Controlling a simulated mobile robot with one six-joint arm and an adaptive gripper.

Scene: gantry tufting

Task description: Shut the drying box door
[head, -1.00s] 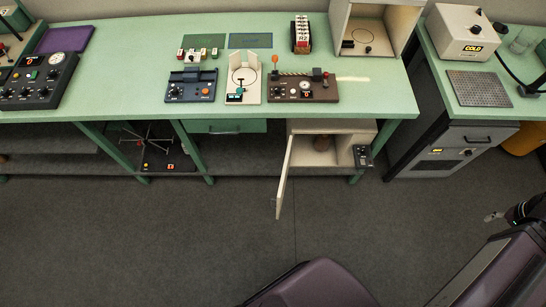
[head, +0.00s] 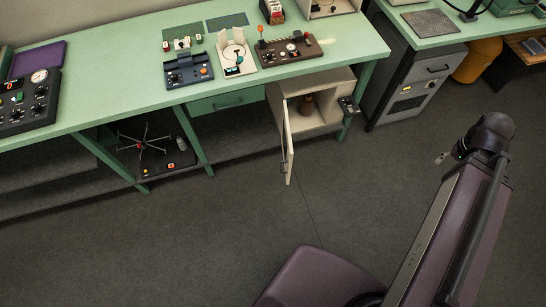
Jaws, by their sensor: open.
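The drying box (head: 330,80) is a cream cabinet under the green bench, with its front open. Its door (head: 288,142) is hinged at the box's left side and stands swung out towards the room, seen nearly edge-on, with a dark handle on it. A brown object (head: 307,106) stands inside the box. My gripper (head: 441,158) is at the right, mostly hidden behind my arm; only a small tip shows. It is open, well to the right of the door and apart from it.
A small dark control unit (head: 348,106) sits at the box's right side. The green bench (head: 120,95) carries several devices above. A grey cabinet (head: 410,85) stands to the right. The dark floor (head: 220,240) before the door is clear.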

